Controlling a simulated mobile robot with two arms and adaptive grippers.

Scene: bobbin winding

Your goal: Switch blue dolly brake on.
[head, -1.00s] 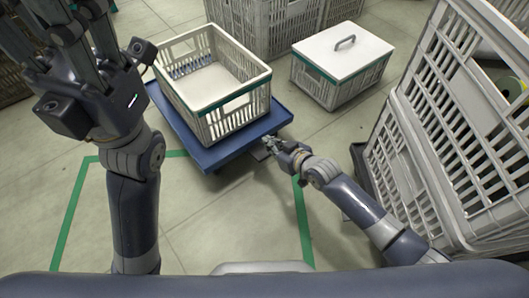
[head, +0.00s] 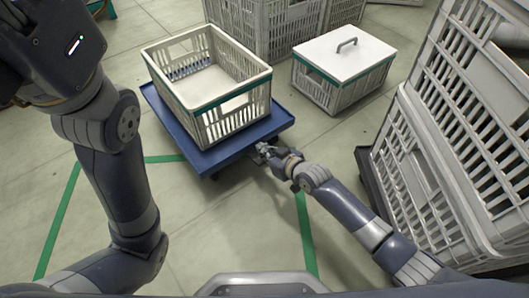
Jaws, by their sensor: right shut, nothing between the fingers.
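The blue dolly (head: 217,158) stands on the floor in the upper middle of the head view, with an open white crate (head: 237,118) on it. My right gripper (head: 261,150) is shut and empty, low at the dolly's front right edge, close to or touching it. The brake is not clearly visible; the gripper covers the spot in front of it, and I cannot tell its position. My left arm rises at the left edge of the view, and its gripper fingers are out of the picture.
A lidded white crate (head: 343,65) stands on the floor behind right. Tall stacked white crates (head: 440,150) crowd the right side, near my right arm. More crates (head: 262,25) stand at the back. Green tape (head: 60,215) marks the floor, which is clear in front of the dolly.

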